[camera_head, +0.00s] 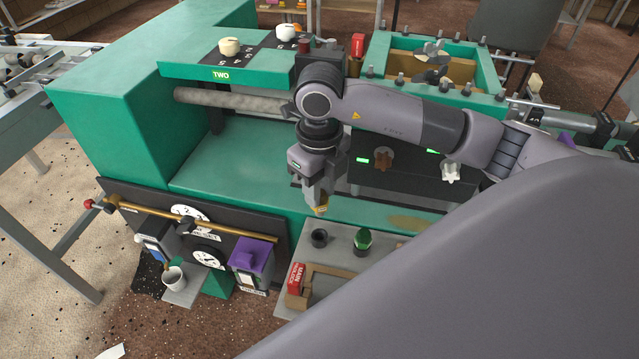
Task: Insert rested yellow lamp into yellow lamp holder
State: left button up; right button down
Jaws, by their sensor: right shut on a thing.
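My right gripper (320,203) hangs down at the middle of the head view and is shut on the yellow lamp (321,211). Only a small yellow part of the lamp shows below the fingertips; the rest is hidden by them. Below the lamp, an empty dark round holder (319,238) stands on the grey panel. Its colour marking cannot be made out. The lamp is above the holder and appears apart from it. My left gripper is not in view.
A green lamp (363,239) sits in a dark holder to the right. A red box (295,278) and a wooden frame (330,271) are at the panel's front. A brass rod (190,220) crosses the dial panel at left. My right arm hides the lower right.

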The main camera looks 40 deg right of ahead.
aim_at(319, 215)
dwell(0.3)
jog(key=shift+f, duration=0.15)
jog(key=shift+f+b, duration=2.6)
jog(key=shift+f, duration=0.2)
jog(key=shift+f+b, duration=1.65)
jog(key=c, duration=0.8)
grip_release()
